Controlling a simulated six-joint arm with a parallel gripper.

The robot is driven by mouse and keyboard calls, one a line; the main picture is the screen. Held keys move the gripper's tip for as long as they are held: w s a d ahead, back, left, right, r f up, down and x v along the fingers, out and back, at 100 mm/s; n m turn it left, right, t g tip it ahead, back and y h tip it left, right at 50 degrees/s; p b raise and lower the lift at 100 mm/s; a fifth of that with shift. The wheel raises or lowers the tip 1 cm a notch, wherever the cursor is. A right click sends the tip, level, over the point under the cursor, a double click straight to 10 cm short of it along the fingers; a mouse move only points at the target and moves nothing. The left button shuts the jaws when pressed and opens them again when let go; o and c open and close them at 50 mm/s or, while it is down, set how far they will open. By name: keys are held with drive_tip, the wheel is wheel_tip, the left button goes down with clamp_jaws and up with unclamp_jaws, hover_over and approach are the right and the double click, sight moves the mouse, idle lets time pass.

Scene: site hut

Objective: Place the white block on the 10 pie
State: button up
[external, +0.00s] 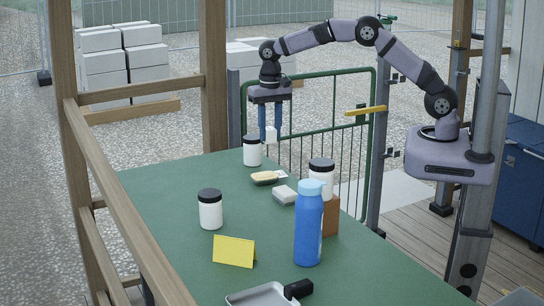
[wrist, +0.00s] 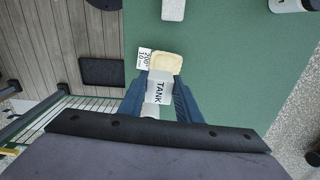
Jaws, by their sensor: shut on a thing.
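My gripper (external: 270,136) is shut on a small white block (external: 271,133), held above the far end of the green table. In the wrist view the block (wrist: 159,90) sits between the blue fingers, with "TANK" printed on it. A yellowish pie-like item (external: 264,178) lies on the table below, nearer the camera than my gripper. It also shows just beyond the fingertips in the wrist view (wrist: 167,63). A small printed card (wrist: 144,58) lies beside it, its text seeming to include "10". A pale bar-shaped block (external: 284,194) lies apart on the table.
Black-lidded white jars stand near the far edge (external: 252,151), at left (external: 210,211) and behind the blue bottle (external: 321,178). The blue bottle (external: 308,228) stands by a brown box (external: 330,215). A yellow card (external: 233,251) and tray (external: 256,298) are in front. The table's left strip is clear.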

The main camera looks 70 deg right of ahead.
drive_tip(key=shift+n, duration=0.4)
drive_tip(key=p, duration=0.3)
approach(270, 173)
drive_tip(key=shift+s+a+f, duration=0.1)
drive_tip(key=shift+a+f, duration=0.05)
drive_tip(key=shift+f, duration=2.5)
drive_tip(key=shift+f, duration=0.1)
drive_tip(key=o, duration=1.1)
wheel_tip(270, 173, up, 11)
drive_tip(key=b, duration=0.3)
drive_tip(key=shift+r+b, duration=0.3)
drive_tip(key=shift+r, duration=0.35)
